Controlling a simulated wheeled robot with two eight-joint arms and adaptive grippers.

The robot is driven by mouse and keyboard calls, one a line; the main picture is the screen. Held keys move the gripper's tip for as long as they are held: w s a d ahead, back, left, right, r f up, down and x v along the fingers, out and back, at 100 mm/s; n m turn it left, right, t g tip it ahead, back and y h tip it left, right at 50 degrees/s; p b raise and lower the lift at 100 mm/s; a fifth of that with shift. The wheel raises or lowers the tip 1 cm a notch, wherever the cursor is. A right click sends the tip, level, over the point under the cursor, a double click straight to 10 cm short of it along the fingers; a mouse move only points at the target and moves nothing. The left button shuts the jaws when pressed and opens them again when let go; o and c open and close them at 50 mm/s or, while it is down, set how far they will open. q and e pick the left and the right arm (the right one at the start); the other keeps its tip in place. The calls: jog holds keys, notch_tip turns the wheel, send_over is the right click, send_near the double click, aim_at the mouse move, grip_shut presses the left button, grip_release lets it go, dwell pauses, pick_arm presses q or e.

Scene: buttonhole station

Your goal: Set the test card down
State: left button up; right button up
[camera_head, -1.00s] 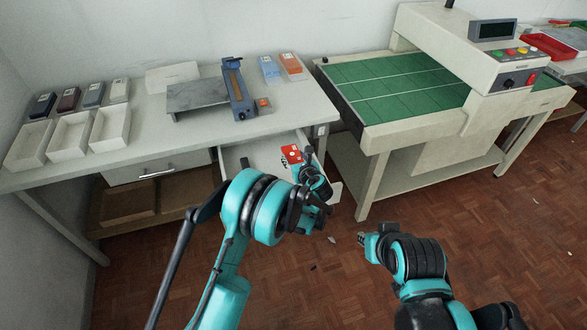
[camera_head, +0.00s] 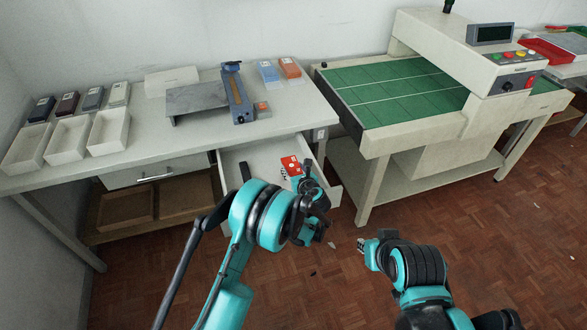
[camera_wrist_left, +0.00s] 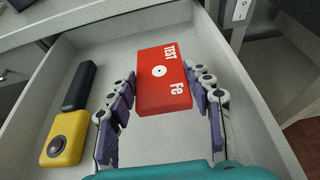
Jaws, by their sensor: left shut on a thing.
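The test card (camera_head: 291,165) is a red block with white "TEST" and "Fe" lettering and a white round mark. In the left wrist view the card (camera_wrist_left: 163,75) lies between the two fingers of my left gripper (camera_wrist_left: 165,95), which is shut on it. My left gripper (camera_head: 303,182) is over the open drawer (camera_head: 322,150) under the table. I cannot tell whether the card touches the drawer floor. My right gripper (camera_head: 367,246) is away from the drawer, at the lower right; its fingers are too small to read.
A yellow and black device (camera_wrist_left: 68,135) lies in the drawer left of the card. The table (camera_head: 150,145) above holds white trays and a grey plate stand (camera_head: 195,97). A green-topped machine (camera_head: 390,90) stands to the right.

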pick_arm(q)
jog(key=o, duration=1.2)
jog(key=shift+s+a+f, duration=0.1)
jog(key=shift+s+f, duration=0.05)
jog(key=shift+f, duration=0.3)
jog(key=shift+r, duration=0.45)
jog(key=r+p+v, duration=0.1)
jog(key=p+v, duration=0.3)
jog(key=v, duration=0.8)
jog(key=s+a+r+n+g+h, duration=0.1)
jog(key=s+a+r+n+g, duration=0.1)
jog(key=s+a+r+n, duration=0.35)
jog(key=s+a+r+n+g, duration=0.2)
jog(key=s+a+r+n, duration=0.1)
jog(key=a+r+n, duration=0.55)
jog(key=s+a+n+g+h, duration=0.1)
jog(key=s+a+n, duration=0.2)
jog(key=s+n, duration=0.6)
jog(key=s+a+n+h, duration=0.2)
jog(key=s+a+n, duration=0.2)
jog(key=s+n, duration=0.5)
jog(key=shift+s+r+g+b, duration=0.3)
jog(key=shift+s+r+g, duration=0.1)
jog(key=shift+s, duration=0.7)
